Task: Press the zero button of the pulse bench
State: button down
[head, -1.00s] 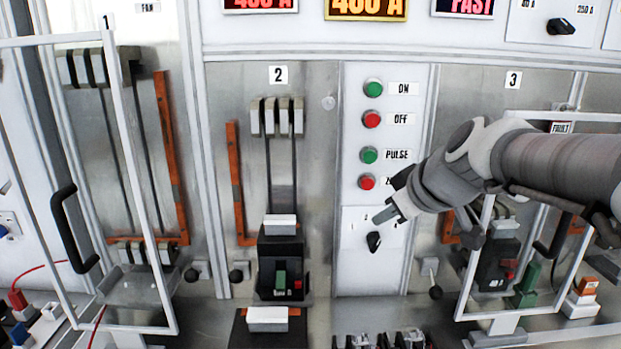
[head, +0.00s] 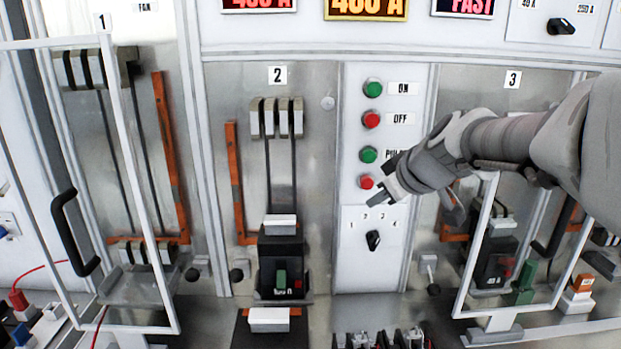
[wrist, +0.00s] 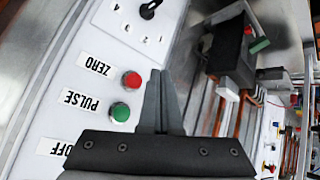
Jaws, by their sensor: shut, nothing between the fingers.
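The zero button (head: 366,182) is a red button, lowest in a column of buttons on the white middle panel. In the wrist view the red button (wrist: 131,80) sits beside the label ZERO. In the head view its label is hidden behind my gripper (head: 376,200). My gripper is shut and empty, its tips just below and right of the red button. In the wrist view the shut fingers (wrist: 163,78) lie to the right of the red button, with a gap between them in the picture. I cannot tell how far the tips are from the panel.
The green PULSE button (head: 368,155) is just above, with the red OFF button (head: 371,120) and green ON button (head: 373,89) higher. A black rotary knob (head: 373,240) is below. Open clear-panelled door frames stand at left (head: 126,150) and right (head: 478,245).

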aim_at(364, 189)
jog(key=shift+w, duration=2.2)
jog(key=shift+w, duration=0.15)
jog(key=shift+w+b, duration=0.3)
jog(key=shift+b, duration=0.05)
jog(key=shift+w, duration=0.5)
dwell(0.8)
dwell(0.3)
jog(key=shift+s+b, duration=0.75)
jog(key=shift+s, duration=0.2)
